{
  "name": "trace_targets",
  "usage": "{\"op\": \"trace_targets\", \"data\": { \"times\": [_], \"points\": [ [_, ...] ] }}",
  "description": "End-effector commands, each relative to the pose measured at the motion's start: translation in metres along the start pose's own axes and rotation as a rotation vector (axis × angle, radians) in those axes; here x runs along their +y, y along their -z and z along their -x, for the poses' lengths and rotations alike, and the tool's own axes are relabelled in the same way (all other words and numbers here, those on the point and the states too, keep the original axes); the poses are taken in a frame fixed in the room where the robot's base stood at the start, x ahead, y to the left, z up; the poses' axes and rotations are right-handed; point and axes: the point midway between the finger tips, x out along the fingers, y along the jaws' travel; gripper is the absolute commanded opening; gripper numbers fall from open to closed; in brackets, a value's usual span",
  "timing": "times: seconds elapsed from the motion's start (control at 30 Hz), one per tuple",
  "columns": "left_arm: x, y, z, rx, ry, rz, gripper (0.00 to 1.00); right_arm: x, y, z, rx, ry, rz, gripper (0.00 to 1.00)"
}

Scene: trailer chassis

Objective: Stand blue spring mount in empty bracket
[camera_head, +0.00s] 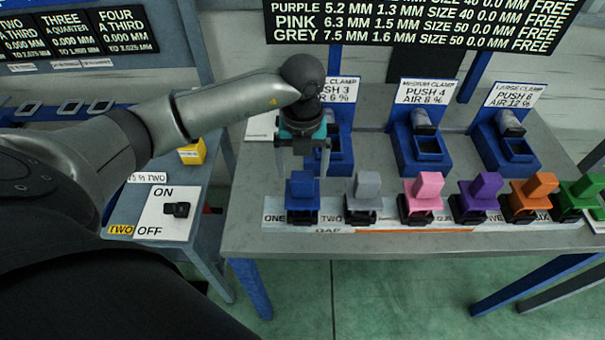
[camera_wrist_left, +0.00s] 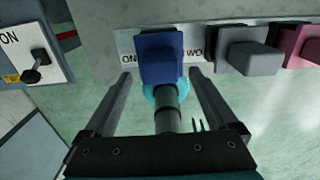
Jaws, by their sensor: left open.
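A blue block-shaped mount (camera_head: 302,187), which I take to be the blue spring mount, stands upright at the left end of a row of coloured mounts, its lower part in a dark holder. It also shows in the left wrist view (camera_wrist_left: 160,55). My left gripper (camera_head: 303,165) points down just above and behind it, fingers apart, not visibly holding it. In the left wrist view a grey cylinder with a teal disc (camera_wrist_left: 168,105) lies between the fingers; I cannot tell what it belongs to. I cannot tell which bracket is the empty one. My right gripper is out of view.
Grey (camera_head: 362,188), pink (camera_head: 424,186), purple, orange and green mounts stand rightward along the front strip. Blue clamp stands (camera_head: 428,148) with sign cards stand behind. An ON/OFF switch panel (camera_head: 168,214) is on the left table. The grey tabletop (camera_head: 375,155) between rows is partly clear.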

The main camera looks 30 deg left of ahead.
Motion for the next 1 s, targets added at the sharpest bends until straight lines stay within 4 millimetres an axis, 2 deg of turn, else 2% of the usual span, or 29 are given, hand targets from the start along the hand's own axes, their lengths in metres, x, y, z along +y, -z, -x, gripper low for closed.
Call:
{"op": "trace_targets", "data": {
  "times": [0.03,0.2,0.4,0.57,0.87,1.0],
  "points": [
    [-0.001,-0.002,0.013,-0.006,0.004,-0.001,0.92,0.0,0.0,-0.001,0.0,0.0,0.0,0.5],
    [-0.001,-0.001,0.051,-0.005,0.004,-0.001,0.92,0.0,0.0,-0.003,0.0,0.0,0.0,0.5],
    [0.0,-0.001,0.081,-0.002,0.002,0.0,0.92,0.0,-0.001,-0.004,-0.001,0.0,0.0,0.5],
    [0.0,0.0,0.091,-0.001,0.0,0.0,0.92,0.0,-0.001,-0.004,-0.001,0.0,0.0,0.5],
    [0.0,0.0,0.091,0.001,0.001,0.0,0.92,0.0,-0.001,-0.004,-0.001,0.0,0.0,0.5],
    [-0.016,0.01,0.086,0.03,0.064,-0.039,0.92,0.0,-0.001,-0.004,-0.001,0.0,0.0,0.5]
  ]
}}
